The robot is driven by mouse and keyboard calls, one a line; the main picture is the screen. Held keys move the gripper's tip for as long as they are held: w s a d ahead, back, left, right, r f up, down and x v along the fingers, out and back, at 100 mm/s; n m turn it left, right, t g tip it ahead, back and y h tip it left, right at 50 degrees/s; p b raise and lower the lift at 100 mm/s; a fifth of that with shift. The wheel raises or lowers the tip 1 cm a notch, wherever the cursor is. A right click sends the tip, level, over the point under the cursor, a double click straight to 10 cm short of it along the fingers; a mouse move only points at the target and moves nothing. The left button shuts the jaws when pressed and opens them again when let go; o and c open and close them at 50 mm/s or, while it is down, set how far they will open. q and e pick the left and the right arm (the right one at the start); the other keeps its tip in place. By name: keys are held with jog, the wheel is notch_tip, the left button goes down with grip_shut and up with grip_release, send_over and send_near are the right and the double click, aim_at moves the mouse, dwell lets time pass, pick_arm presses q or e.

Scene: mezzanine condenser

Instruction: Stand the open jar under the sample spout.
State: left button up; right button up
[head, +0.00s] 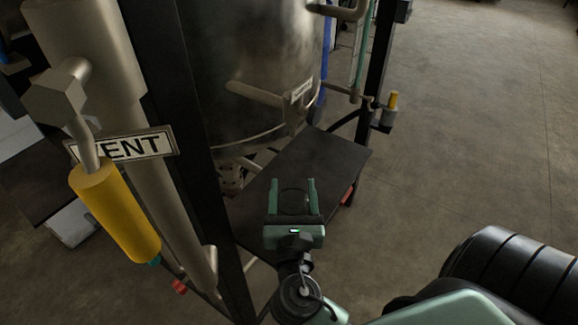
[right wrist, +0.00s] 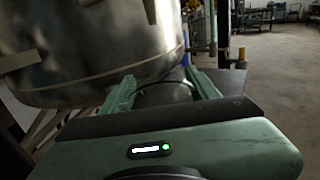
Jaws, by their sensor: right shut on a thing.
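My right gripper (head: 295,183) is shut on the open jar (head: 293,203), a clear, hard-to-see round vessel with a dark rim. In the right wrist view the jar (right wrist: 167,95) shows as a greyish shape with a dark curved rim between the green fingers (right wrist: 160,82). The gripper holds it over the dark stand; I cannot tell whether it touches the top. The sample spout seems to be the short pipe (head: 293,124) beside a small tag (head: 301,91) on the tank, beyond the jar and slightly right. My left gripper is out of view.
The big steel tank (head: 255,50) rises behind the dark stand (head: 325,155). A dark upright post (head: 185,120), a pale pipe with a VENT sign (head: 130,147) and a yellow handle (head: 115,212) stand left of my arm. The floor at right is open.

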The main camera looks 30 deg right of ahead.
jog(key=b+x, duration=0.2)
jog(key=x, duration=1.1)
jog(key=shift+w+d, duration=0.15)
jog(key=shift+w+f, duration=0.1)
jog(key=shift+f, duration=0.05)
notch_tip(320, 180, down, 4)
jog(key=b, duration=0.5)
jog(key=shift+r, duration=0.4)
jog(key=o, duration=1.5)
